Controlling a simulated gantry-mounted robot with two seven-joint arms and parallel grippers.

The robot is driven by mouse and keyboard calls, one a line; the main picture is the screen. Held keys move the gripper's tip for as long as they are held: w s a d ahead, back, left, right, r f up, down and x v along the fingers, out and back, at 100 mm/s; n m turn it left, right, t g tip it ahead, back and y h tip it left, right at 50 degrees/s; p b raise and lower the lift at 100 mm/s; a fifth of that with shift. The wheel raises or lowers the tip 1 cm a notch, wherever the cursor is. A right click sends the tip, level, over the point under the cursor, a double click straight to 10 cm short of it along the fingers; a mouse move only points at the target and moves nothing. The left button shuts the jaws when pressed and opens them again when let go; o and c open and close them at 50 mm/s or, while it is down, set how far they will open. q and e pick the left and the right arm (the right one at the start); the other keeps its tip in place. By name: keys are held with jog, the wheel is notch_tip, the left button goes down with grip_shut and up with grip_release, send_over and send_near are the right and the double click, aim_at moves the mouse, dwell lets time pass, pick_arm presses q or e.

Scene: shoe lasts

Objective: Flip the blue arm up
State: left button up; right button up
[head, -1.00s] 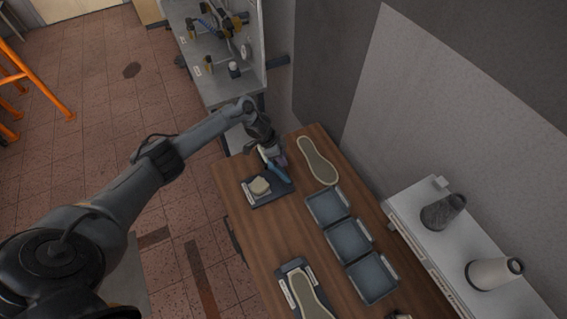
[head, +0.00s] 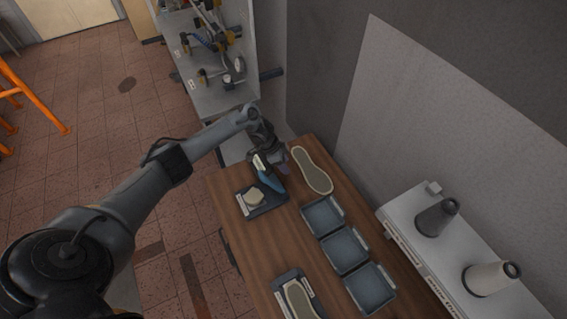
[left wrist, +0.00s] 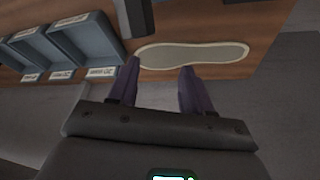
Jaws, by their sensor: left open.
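The blue arm (head: 268,180) rises at the back edge of a small dark base (head: 268,207) on the wooden table's far end; it looks tilted, and my gripper partly covers its upper end. A pale block (head: 255,198) sits on that base. My left gripper (head: 277,161) is at the blue arm's upper end in the head view; contact cannot be told. In the left wrist view my left gripper (left wrist: 160,66) is open, purple fingers apart, with nothing visible between them but the table and a sole-shaped piece (left wrist: 195,55) behind. My right gripper is not in view.
Three grey-blue trays (head: 344,250) line the wooden table's (head: 245,235) right side. A second base (head: 290,280) with a sole-shaped piece is at the near end. A white unit (head: 405,225) stands right, with two cone-like pieces; a shelf (head: 225,85) stands beyond.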

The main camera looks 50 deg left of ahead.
pick_arm(q)
jog(key=v, duration=1)
jog(key=shift+r, duration=0.35)
jog(key=shift+s+a, duration=0.1)
jog(key=shift+a, duration=0.05)
